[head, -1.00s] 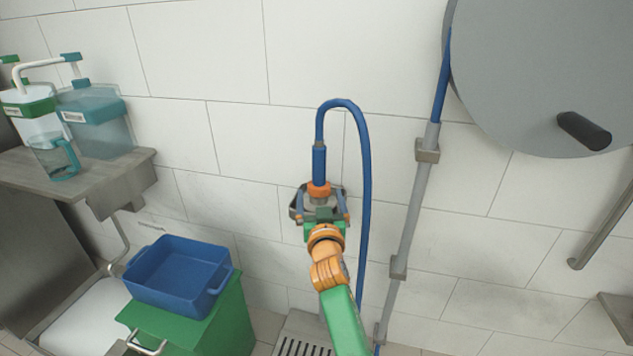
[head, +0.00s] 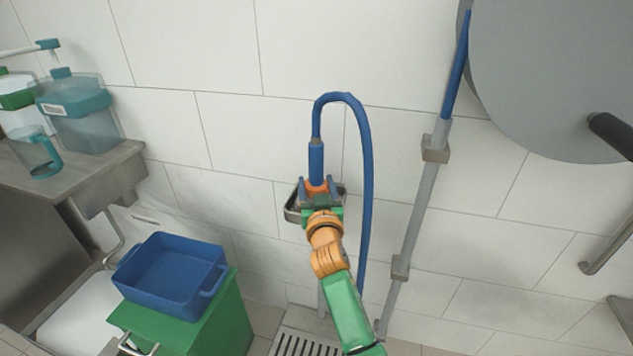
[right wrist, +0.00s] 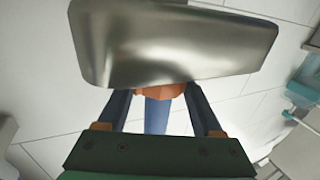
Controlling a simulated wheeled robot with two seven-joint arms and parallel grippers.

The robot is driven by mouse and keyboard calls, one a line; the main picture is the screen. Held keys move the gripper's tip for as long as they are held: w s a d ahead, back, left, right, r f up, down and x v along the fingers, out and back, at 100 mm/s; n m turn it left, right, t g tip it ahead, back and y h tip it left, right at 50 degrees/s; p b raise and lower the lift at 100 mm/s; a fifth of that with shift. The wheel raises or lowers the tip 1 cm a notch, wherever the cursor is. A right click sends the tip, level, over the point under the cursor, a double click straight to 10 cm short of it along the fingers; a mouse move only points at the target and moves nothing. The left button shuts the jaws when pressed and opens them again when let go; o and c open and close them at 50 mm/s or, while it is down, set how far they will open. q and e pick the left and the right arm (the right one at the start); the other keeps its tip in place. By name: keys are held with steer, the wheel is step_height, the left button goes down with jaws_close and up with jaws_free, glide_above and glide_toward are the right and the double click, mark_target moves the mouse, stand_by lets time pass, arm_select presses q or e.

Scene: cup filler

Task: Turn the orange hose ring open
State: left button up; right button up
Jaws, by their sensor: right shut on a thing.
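The orange hose ring (head: 317,185) sits at the lower end of the upright blue nozzle (head: 316,160), just above a small metal basin on the wall. My right gripper (head: 318,186) is at the ring, with its blue fingers on either side of it, shut on it. In the right wrist view the orange ring (right wrist: 150,92) shows between the two fingers, partly hidden by the metal basin (right wrist: 175,45). Whether the ring is turned open cannot be told. My left gripper is not in view.
The blue hose (head: 366,200) loops up and down right of my right arm. A grey pipe (head: 411,220) runs beside it to a large grey reel (head: 560,70). A blue tub (head: 170,280) stands on a green box (head: 215,325) at lower left.

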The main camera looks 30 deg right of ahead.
steer(key=n+y+p, duration=0.1)
steer(key=p, duration=0.1)
steer(key=r+n+t+y+p, duration=0.1)
steer(key=y+p, duration=0.1)
steer(key=shift+s+d+y, duration=0.1)
steer(key=shift+y, duration=0.2)
steer(key=shift+f+n+t+y+p, duration=0.35)
steer(key=shift+n+y+p, duration=0.1)
steer(key=shift+n+y, duration=0.3)
steer(key=shift+f+n+y, duration=0.3)
steer(key=shift+n+y, duration=0.35)
steer(key=shift+y, duration=0.5)
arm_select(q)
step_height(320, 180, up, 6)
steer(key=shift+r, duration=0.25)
arm_select(e)
steer(key=shift+f, duration=0.1)
steer(key=o, duration=1)
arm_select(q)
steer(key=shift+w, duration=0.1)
arm_select(e)
steer(key=o, duration=0.4)
steer(key=shift+c, duration=0.2)
